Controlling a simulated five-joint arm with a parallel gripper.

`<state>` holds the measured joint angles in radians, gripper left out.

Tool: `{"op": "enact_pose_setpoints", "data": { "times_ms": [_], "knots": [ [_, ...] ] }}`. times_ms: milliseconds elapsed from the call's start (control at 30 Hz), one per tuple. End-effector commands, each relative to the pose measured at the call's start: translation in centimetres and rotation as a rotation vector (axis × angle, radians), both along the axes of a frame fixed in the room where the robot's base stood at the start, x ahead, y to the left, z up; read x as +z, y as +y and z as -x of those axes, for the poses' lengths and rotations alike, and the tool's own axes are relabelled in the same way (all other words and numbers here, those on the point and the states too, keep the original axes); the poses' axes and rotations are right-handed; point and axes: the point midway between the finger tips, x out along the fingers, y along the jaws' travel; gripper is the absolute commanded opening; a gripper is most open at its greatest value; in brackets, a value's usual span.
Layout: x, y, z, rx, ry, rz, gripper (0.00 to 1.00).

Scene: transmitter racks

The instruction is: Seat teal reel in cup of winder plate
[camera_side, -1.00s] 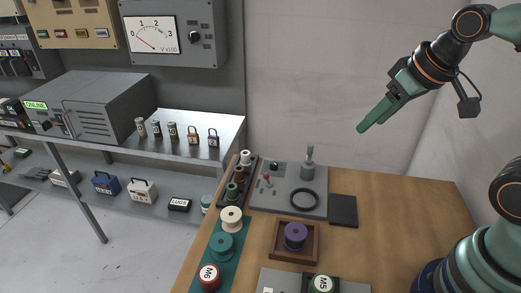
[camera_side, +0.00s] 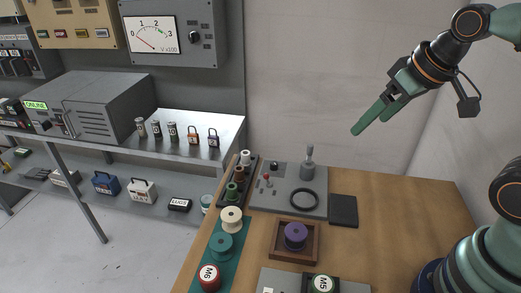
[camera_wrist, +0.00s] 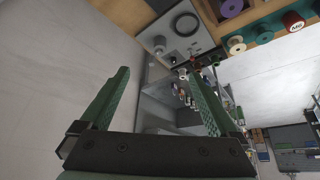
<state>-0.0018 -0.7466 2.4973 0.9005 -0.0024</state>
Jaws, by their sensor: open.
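The teal reel (camera_side: 221,245) stands on a teal mat between a cream reel and a red-topped reel, at the left of the wooden bench. A grey plate (camera_side: 262,202) at the back of the bench carries a dark ring (camera_side: 304,199), a grey post and a red-knobbed lever. I take it for the winder plate; the ring looks like its cup, and no reel is in it. My gripper (camera_side: 370,124) is open and empty, high above the bench at the right, well away from the reel. In the wrist view, its fingers (camera_wrist: 157,80) are spread with nothing between them.
A purple reel (camera_side: 295,235) sits in a wooden tray right of the teal reel. The cream reel (camera_side: 231,218) and red-topped reel (camera_side: 209,277) stand close beside it. A dark rack of small spools (camera_side: 240,174) is behind. The bench's right side (camera_side: 405,220) is clear.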

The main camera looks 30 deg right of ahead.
Motion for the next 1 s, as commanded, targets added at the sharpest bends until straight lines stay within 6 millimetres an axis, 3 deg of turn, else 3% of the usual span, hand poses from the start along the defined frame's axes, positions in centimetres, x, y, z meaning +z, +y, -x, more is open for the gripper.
{"op": "enact_pose_setpoints", "data": {
  "times_ms": [133,267,533,800,1000],
  "knots": [
    [0.3,1.2,-1.0,0.076,0.029,0.018,0.96],
    [0.5,3.8,-2.8,0.226,0.082,0.056,0.96],
    [-0.6,11.4,-6.9,0.604,0.194,0.152,0.96],
    [-4.5,20.5,-9.0,0.984,0.296,0.248,0.96],
    [-8.6,26.9,-8.7,1.246,0.359,0.313,0.96]
  ]
}}
